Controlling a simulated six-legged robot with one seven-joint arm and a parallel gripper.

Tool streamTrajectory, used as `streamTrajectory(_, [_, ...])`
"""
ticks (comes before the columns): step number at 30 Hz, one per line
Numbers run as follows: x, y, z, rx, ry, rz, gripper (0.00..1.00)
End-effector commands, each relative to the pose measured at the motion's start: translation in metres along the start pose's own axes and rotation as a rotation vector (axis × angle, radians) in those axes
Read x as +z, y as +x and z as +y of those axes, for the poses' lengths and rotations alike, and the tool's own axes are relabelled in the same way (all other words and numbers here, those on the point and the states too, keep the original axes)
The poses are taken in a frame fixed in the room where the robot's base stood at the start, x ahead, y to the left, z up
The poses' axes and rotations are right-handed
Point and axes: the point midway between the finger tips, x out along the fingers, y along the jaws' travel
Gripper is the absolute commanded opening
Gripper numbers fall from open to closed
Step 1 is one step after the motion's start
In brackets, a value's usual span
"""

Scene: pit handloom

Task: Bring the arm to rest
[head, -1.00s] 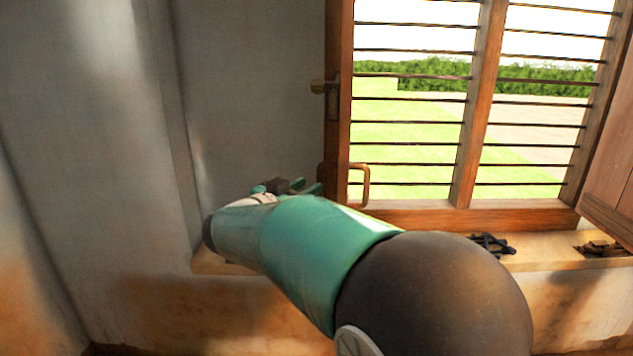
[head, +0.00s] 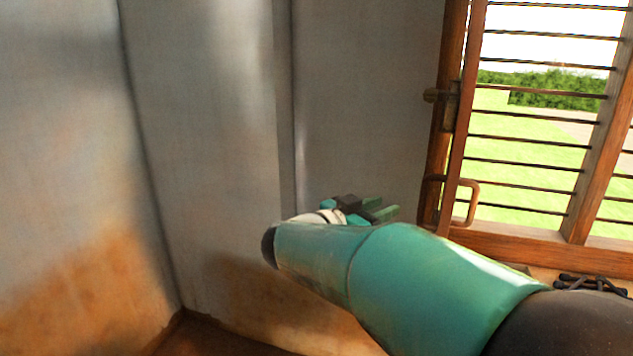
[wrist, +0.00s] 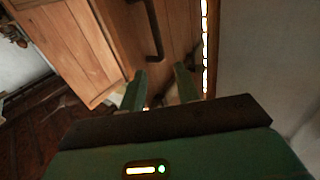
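My gripper (head: 380,208) is in front of the wall corner, left of the window frame, with my green arm reaching to it from the lower right. In the wrist view my gripper (wrist: 160,85) shows two green fingers with a clear gap between them and nothing held. A wooden shutter (wrist: 85,40) with a dark handle (wrist: 152,30) lies beyond the fingers in the wrist view. Whether the fingers touch anything is not clear, but no contact shows.
The barred window (head: 540,150) stands at the right, with a latch (head: 447,97) and a pull handle (head: 468,203) on its wooden edge. Grey plaster wall (head: 200,120) fills the left. Dark metal hardware (head: 590,283) lies on the sill at lower right.

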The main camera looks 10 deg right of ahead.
Motion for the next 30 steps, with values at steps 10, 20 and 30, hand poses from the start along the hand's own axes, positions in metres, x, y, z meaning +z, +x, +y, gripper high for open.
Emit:
streamTrajectory(10, [-0.043,-0.023,-0.041,-0.521,0.145,0.032,0.32])
streamTrajectory(20, [-0.023,-0.104,-0.038,-1.076,0.028,-0.184,0.32])
streamTrajectory(30, [0.075,-0.161,0.07,-1.214,-0.348,-0.646,0.32])
